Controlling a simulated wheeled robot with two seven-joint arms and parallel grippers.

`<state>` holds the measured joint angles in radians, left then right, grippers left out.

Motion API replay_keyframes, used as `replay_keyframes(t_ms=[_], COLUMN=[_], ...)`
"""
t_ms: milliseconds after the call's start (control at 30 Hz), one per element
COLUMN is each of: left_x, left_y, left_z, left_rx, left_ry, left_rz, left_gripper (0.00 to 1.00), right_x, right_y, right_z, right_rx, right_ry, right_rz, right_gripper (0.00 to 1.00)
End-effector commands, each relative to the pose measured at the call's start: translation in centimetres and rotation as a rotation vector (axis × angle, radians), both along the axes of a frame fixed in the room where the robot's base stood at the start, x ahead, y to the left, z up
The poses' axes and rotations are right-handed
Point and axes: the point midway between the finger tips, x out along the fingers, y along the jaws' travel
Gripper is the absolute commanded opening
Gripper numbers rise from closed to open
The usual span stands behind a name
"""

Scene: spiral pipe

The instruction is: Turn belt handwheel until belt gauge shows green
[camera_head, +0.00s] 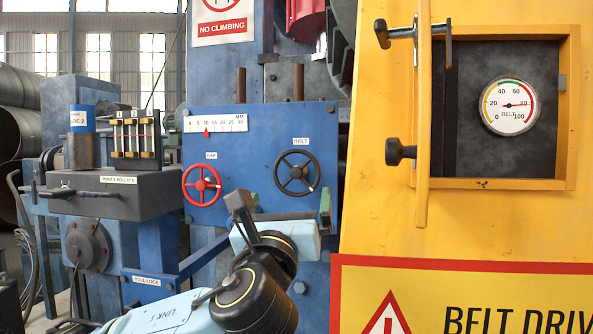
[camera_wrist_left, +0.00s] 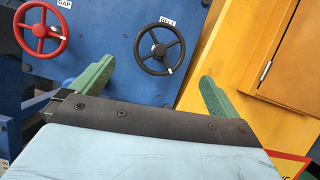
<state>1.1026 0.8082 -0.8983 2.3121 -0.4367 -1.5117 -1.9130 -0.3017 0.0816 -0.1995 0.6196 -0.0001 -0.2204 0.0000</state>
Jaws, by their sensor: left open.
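The black belt handwheel (camera_head: 296,174) is mounted on the blue panel under a BELT label, and it also shows in the left wrist view (camera_wrist_left: 159,49). The belt gauge (camera_head: 508,106) sits in the open window of the yellow cabinet. My left gripper (camera_head: 290,207) is open and empty, just below the belt handwheel in the head view. In the left wrist view, its green fingers (camera_wrist_left: 155,76) are spread with the wheel beyond them, apart from it. My right gripper is not in view.
The red GAP handwheel (camera_head: 202,186) is left of the belt wheel on the same panel. The yellow cabinet (camera_head: 380,200) with its open door (camera_head: 423,130) stands close on the right. A grey box (camera_head: 115,192) with small gauges juts out at left.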

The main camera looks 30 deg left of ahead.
Motion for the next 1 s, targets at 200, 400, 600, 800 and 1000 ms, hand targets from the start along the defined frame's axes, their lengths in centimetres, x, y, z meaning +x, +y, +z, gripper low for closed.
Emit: replay_keyframes(t_ms=[200,400,600,800,1000], left_x=[4.3,7.2,8.7,8.9,8.9], left_y=[1.5,2.3,2.8,2.8,2.8], left_z=[2.2,3.4,3.8,3.8,3.8], left_rx=[-0.002,-0.002,-0.003,-0.003,-0.003], left_ry=[0.001,0.0,0.001,0.001,0.001], left_rz=[0.004,0.0,0.0,-0.002,-0.002], left_gripper=[1.0,1.0,1.0,1.0,0.91], right_x=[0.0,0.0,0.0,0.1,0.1], right_y=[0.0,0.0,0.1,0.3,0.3], right_z=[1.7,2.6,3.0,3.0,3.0], right_rx=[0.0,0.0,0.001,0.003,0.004], right_ry=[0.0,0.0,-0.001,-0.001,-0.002], right_rz=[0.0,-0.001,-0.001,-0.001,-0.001], right_gripper=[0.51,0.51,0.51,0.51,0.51])
